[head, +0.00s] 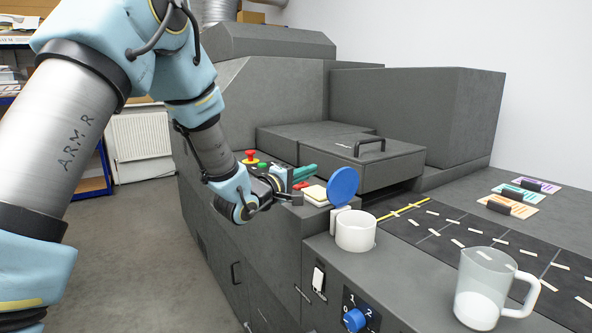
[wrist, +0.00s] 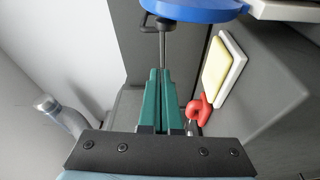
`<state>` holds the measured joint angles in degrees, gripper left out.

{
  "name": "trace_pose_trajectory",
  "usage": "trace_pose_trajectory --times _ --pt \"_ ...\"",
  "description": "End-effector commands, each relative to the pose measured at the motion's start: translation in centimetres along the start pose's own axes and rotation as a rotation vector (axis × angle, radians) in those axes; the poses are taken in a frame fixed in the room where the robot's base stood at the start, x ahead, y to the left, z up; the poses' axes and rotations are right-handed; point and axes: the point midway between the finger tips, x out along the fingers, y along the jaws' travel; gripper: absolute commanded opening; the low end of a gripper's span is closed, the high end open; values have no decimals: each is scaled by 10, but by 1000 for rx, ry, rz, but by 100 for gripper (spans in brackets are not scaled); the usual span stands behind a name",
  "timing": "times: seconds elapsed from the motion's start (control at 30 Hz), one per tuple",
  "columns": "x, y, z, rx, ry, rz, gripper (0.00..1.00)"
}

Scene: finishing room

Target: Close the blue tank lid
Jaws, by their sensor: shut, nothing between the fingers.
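The blue tank lid (head: 342,186) stands open, tilted up on edge above the white tank (head: 356,231), whose round mouth is uncovered. In the wrist view the lid (wrist: 195,9) shows as a blue rim at the top, beyond my fingertips. My gripper (head: 314,169) is to the left of the lid in the head view, its teal fingers pointing toward it. In the wrist view the fingers of my gripper (wrist: 160,73) are pressed together and empty. A small gap seems to lie between the fingertips and the lid; contact cannot be told.
A yellow pad on a white base (head: 315,194) and a red part (wrist: 203,110) lie close to the fingers. A black-handled drawer block (head: 376,163) stands behind the lid. A blue knob (head: 354,319) is below the tank. A clear jug (head: 484,287) stands at right.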

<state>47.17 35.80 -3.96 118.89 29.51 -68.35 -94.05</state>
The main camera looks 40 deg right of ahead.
Motion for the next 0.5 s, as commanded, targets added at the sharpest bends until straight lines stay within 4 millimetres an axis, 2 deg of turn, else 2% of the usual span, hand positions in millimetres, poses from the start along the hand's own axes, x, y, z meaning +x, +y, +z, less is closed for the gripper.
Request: trace_pose_trajectory --times 0.2,0.5 --pt "39 3 1 1 -1 -1 0" --pt "27 1 32 -1 1 -4 0"
